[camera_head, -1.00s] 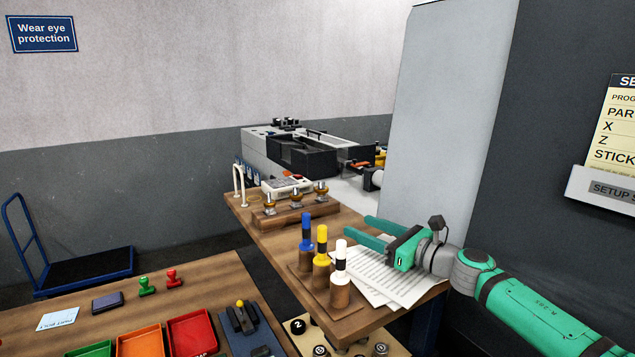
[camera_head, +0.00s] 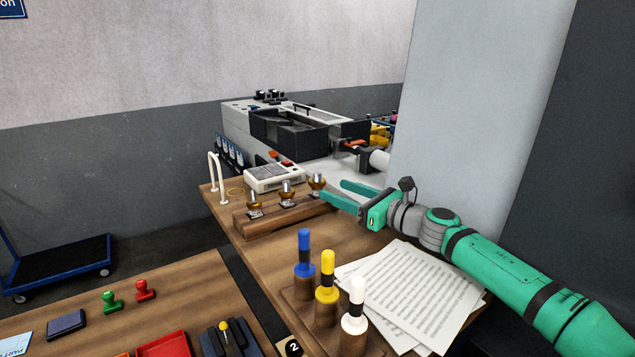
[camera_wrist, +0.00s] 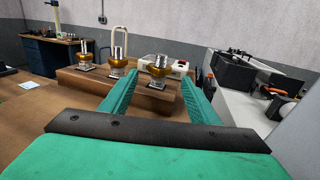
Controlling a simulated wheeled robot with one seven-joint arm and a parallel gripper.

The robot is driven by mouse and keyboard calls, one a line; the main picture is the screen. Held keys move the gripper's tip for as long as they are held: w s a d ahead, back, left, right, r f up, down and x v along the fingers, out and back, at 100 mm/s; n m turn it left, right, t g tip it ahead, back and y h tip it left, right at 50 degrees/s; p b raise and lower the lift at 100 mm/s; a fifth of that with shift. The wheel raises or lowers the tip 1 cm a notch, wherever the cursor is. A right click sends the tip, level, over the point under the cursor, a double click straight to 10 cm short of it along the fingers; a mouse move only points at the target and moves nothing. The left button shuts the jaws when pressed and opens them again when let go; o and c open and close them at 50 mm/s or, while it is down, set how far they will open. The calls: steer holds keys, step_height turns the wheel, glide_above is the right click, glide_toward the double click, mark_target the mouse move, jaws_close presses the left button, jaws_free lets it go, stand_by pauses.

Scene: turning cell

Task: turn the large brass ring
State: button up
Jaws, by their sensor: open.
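Three metal posts with brass rings stand in a row on a wooden block (camera_head: 272,224) on the table. They are the left ring (camera_head: 254,198), the middle ring (camera_head: 285,188) and the right ring (camera_head: 317,180). My gripper (camera_head: 333,190) is open and empty, beside the right end of the block. In the wrist view its fingertips (camera_wrist: 158,80) sit to either side of the right post, short of it and apart from the ring.
Blue (camera_head: 304,250), yellow (camera_head: 327,275) and white (camera_head: 355,305) capped handles stand in front. Papers (camera_head: 415,290) lie below my arm. A grey panel (camera_head: 470,110) rises at right.

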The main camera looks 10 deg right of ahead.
mark_target(317, 180)
steer(key=x, duration=0.8)
steer(key=shift+a, duration=0.1)
steer(key=shift+c, duration=0.5)
steer(key=c, duration=0.9)
